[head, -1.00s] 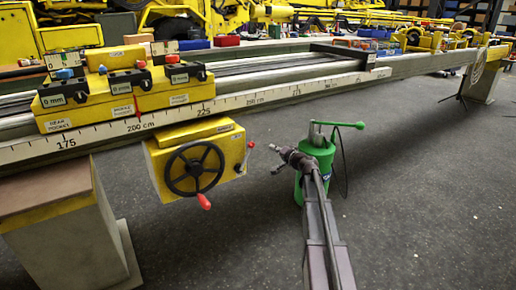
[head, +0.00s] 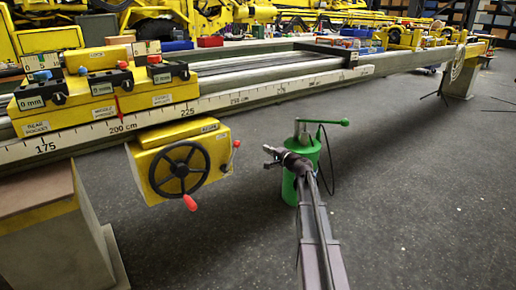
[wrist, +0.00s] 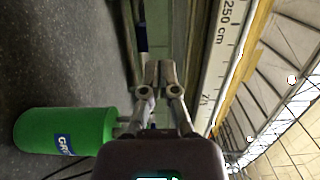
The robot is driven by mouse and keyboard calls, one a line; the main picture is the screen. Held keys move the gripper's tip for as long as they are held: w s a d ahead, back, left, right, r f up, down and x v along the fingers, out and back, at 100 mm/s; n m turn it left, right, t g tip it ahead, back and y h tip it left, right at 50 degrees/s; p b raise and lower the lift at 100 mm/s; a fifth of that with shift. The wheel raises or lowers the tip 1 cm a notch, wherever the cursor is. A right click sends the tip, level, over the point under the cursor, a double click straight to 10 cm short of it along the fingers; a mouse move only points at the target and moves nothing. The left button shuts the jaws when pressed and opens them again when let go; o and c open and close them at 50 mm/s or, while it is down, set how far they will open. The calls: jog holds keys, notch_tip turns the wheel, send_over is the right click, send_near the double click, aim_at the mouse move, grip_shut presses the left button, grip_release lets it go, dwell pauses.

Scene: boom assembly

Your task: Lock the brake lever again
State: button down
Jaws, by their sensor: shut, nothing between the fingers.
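The brake lever (head: 232,158) is a short thin rod with a red knob at the right side of a yellow gearbox (head: 150,160) under the rail. The rod leans up, with its knob at the top. A black handwheel (head: 180,168) with a red handle is on the box front. My gripper (head: 268,156) is to the right of the lever in the head view and apart from it. In the wrist view the fingers (wrist: 160,76) are together and empty. The lever does not show clearly in the wrist view.
A green canister (head: 305,165) with a pump handle stands behind my arm; it also shows in the wrist view (wrist: 65,130). The long rail (head: 300,90) with a centimetre scale runs above. A pedestal (head: 55,225) is at left.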

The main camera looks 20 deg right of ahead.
aim_at(232, 156)
jog(key=w+a, duration=0.7)
jog(key=w, duration=0.1)
jog(key=shift+w+a, duration=0.15)
jog(key=shift+w, duration=0.1)
dwell(0.4)
